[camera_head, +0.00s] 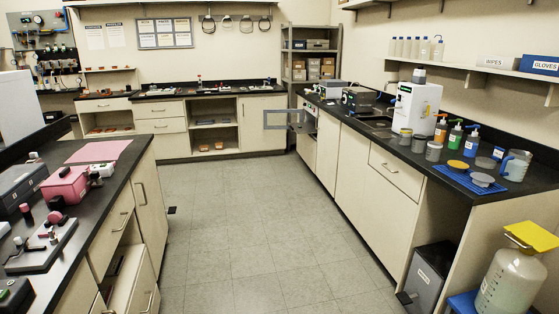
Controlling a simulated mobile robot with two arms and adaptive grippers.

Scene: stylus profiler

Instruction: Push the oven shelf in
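A grey door-like frame with a rectangular window (283,119) stands out into the aisle at the far end of the right-hand counter. It appears to be the open door of an oven set into that counter (309,115). A thin light piece shows low beside the opening (299,129); I cannot tell whether it is the oven shelf or how far it sticks out. The oven's inside is hidden from this angle. Neither of my grippers is in view.
The grey tiled floor (232,235) between the counters is clear. A grey bin (428,273) and a yellow-topped carboy (512,280) stand at the right counter's near end. An open drawer (124,278) juts from the left bench.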

